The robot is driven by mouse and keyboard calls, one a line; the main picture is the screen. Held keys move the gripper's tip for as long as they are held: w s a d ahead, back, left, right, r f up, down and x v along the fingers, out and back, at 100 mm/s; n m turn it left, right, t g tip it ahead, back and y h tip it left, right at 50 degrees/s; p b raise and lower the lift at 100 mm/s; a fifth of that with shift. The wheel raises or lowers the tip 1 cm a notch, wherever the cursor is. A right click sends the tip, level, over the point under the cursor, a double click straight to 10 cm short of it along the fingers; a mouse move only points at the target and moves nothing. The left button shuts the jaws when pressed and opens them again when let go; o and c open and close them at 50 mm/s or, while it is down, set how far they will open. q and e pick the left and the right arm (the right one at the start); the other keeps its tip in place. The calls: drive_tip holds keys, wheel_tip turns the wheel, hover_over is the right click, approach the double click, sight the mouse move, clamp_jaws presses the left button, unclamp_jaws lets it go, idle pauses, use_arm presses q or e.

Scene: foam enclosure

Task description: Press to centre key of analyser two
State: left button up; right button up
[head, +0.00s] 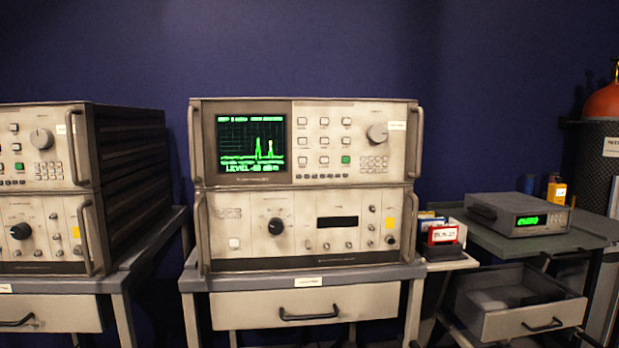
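An analyser (352,170) with a lit green screen (251,142) stands in the middle of the head view, on top of a second beige unit (300,226). The screen shows two peaks and text reading a level in dBm. Right of the screen are rows of small pale keys (324,141), one green key (346,160), a large knob (377,132) and a small keypad (374,163). The key labels are too small to read. Another analyser (40,150) is partly in view at the left; its screen is outside the frame. Neither of my grippers is in view.
The central stack stands on a grey bench (300,276) with a closed drawer (305,307). A small shelf at right holds a red-framed display (443,234). Further right, a grey instrument (520,214) sits on a table above an open drawer (520,303). An orange-topped cylinder (602,103) stands far right.

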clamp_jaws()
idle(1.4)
